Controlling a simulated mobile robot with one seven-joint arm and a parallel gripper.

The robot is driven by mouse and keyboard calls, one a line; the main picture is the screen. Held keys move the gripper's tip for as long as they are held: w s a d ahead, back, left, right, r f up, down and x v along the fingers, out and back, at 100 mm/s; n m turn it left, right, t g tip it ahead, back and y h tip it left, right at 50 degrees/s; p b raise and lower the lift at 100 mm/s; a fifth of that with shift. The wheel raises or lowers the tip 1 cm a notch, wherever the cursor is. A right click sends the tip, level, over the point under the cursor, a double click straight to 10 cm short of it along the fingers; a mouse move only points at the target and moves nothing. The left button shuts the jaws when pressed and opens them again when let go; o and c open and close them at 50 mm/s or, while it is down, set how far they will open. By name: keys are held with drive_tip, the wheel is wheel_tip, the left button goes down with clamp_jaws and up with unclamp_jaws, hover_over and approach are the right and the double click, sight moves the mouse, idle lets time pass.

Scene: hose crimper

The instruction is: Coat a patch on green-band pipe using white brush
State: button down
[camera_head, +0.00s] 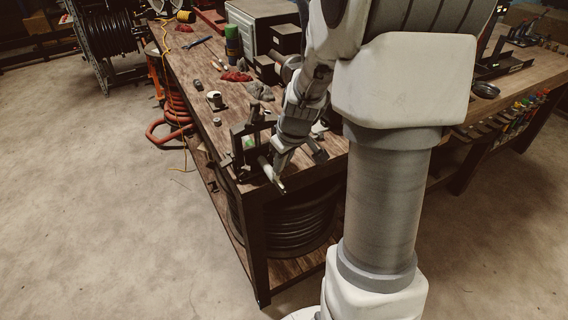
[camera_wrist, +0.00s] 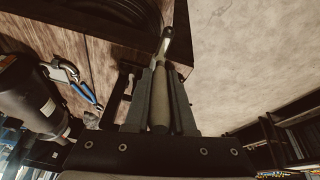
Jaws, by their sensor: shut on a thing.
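My gripper (camera_head: 275,164) is at the near corner of the workbench, low beside a dark upright frame (camera_head: 238,150). In the wrist view its two fingers (camera_wrist: 160,78) are shut on the pale handle of a brush (camera_wrist: 159,98). The brush points away from the fingers, its metal ferrule and tip (camera_wrist: 166,42) beyond them. In the head view the brush (camera_head: 268,170) slants down past the bench edge. A small green patch (camera_head: 249,143) shows inside the dark frame; I cannot tell whether it is the pipe's green band. The rest of that pipe is not clearly visible.
Blue-handled pliers (camera_wrist: 84,92) lie on the wood in the wrist view. Coiled black hose (camera_head: 290,228) sits below. Open floor (camera_head: 110,220) lies left.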

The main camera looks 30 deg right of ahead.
drive_tip(key=shift+w+r, duration=0.1)
drive_tip(key=shift+w, duration=0.25)
drive_tip(key=shift+w+r+p, duration=0.5)
drive_tip(key=shift+w+r, duration=0.2)
drive_tip(key=shift+r, duration=0.25)
drive_tip(key=shift+p+v, duration=0.5)
drive_tip(key=shift+v, duration=0.4)
drive_tip(key=shift+r+p, duration=1.55)
drive_tip(key=shift+r, duration=0.65)
